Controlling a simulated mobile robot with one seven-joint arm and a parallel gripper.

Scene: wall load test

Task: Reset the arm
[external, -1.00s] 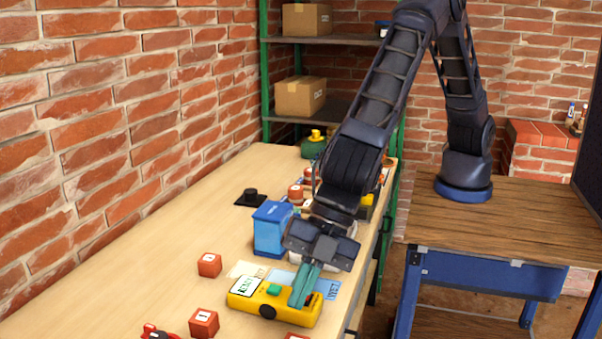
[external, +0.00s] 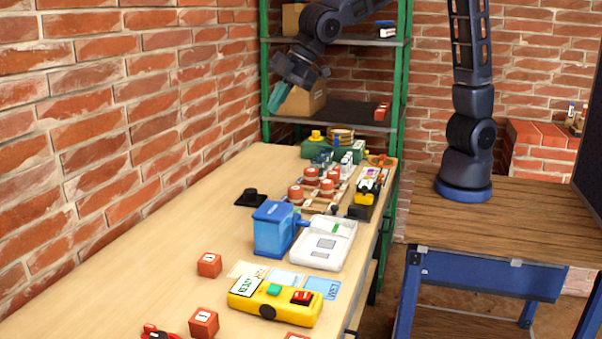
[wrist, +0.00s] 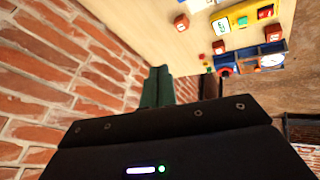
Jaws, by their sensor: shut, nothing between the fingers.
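My gripper (external: 277,98) is raised high above the far end of the workbench, in front of the shelf unit, with its teal fingers together and nothing held. In the wrist view the teal fingers (wrist: 157,88) show close together beyond the black gripper body, near the brick wall. My arm reaches left from its base on the wooden table at the right. The yellow device (external: 275,302) with a green button and a red switch lies at the near part of the workbench (external: 150,265). It also shows in the wrist view (wrist: 240,20), far from my gripper.
A green metal shelf (external: 350,107) with cardboard boxes stands behind the bench; one box (external: 310,103) is partly behind my gripper. A blue box (external: 272,230), a white device (external: 324,243), red jars (external: 311,178) and red numbered blocks (external: 209,265) crowd the bench. The brick wall (external: 120,110) borders its left side.

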